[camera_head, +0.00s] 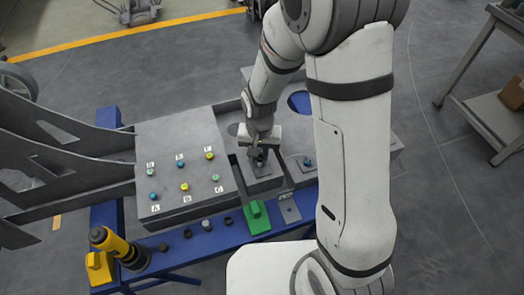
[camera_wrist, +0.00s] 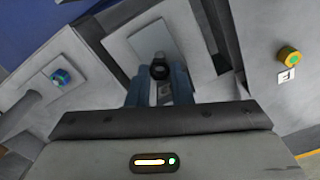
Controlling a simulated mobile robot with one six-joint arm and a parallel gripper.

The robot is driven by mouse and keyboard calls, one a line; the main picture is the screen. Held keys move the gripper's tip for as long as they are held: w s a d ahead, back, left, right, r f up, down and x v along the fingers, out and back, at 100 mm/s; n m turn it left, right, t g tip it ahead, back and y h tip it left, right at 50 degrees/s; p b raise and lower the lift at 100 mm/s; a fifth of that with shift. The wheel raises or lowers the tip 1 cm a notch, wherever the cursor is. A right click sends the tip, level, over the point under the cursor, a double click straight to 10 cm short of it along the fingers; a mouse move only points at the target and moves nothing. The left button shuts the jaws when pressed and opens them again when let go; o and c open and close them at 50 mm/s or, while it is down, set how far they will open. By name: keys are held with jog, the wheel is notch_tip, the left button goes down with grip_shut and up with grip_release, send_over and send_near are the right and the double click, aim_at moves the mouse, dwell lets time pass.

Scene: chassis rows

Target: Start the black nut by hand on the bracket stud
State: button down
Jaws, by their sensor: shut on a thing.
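My gripper (camera_head: 259,158) points down over the chassis, just above a small bracket plate (camera_head: 262,173). In the wrist view, the two blue-grey fingers (camera_wrist: 160,88) are shut on a dark round nut (camera_wrist: 159,72), the black nut. A grey stud (camera_wrist: 162,57) shows right beyond the nut, against the light bracket plate (camera_wrist: 140,42). The nut appears in line with the stud, at or very near its end. I cannot tell whether they touch or whether any thread is engaged. In the head view the gripper mostly hides the nut and stud.
A grey panel (camera_head: 148,138) with several coloured, labelled studs lies to the left. On the blue rail (camera_head: 215,240) stand small dark nuts (camera_head: 188,232), a green block (camera_head: 255,220) and a yellow-black tool (camera_head: 120,248). A blue-topped stud (camera_head: 307,162) is right of the gripper. Raised chassis walls flank the bracket.

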jog(key=shift+f+b, duration=0.95)
jog(key=shift+f, duration=0.2)
dwell(0.5)
jog(key=m, duration=0.4)
jog(key=shift+m, duration=0.6)
jog(key=m, duration=0.2)
jog(key=shift+m, duration=0.4)
jog(key=shift+m+b, duration=0.3)
jog(key=shift+m, duration=0.9)
